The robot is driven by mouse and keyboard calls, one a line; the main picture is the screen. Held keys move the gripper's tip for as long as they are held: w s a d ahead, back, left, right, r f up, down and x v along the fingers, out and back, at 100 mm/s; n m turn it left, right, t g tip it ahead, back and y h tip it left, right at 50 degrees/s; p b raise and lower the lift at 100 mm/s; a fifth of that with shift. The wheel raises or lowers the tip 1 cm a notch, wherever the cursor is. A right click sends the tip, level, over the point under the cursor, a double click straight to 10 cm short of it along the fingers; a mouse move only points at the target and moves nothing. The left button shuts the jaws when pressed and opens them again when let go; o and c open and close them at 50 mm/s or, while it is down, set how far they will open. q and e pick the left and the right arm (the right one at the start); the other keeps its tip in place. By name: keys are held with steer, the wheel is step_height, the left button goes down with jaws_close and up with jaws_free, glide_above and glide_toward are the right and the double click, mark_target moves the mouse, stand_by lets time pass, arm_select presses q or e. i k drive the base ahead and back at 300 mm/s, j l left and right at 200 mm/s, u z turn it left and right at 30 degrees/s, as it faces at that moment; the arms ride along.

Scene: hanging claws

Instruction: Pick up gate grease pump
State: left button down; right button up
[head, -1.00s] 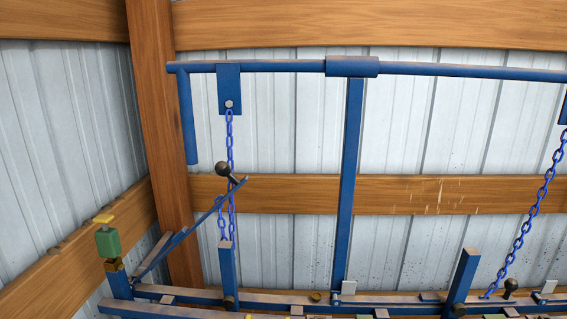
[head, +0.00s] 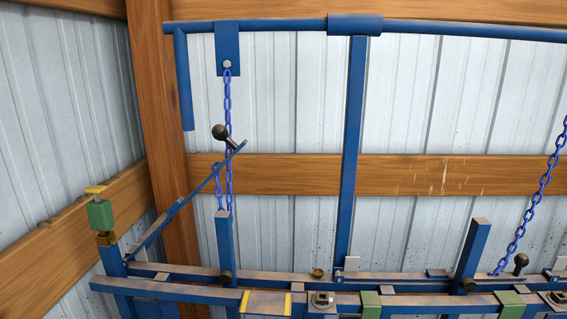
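A green block with a yellow cap (head: 100,213) stands upright on the left end post of the blue metal frame, with a brown collar under it. It may be the gate grease pump, but I cannot tell for sure. Another candidate is a dark ball-ended handle (head: 221,133) near the top of a slanted blue bar. Neither of my grippers shows in the head view, so nothing is seen touching these parts.
The blue frame has a top rail (head: 270,26), a centre post (head: 352,150) and lower rails (head: 300,300) with green and yellow-striped pieces. Blue chains (head: 228,110) hang at left and right. Wooden beams and corrugated metal walls (head: 410,110) stand behind.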

mark_target(100, 215)
steer(key=z, duration=1.5)
steer(key=u, duration=2.55)
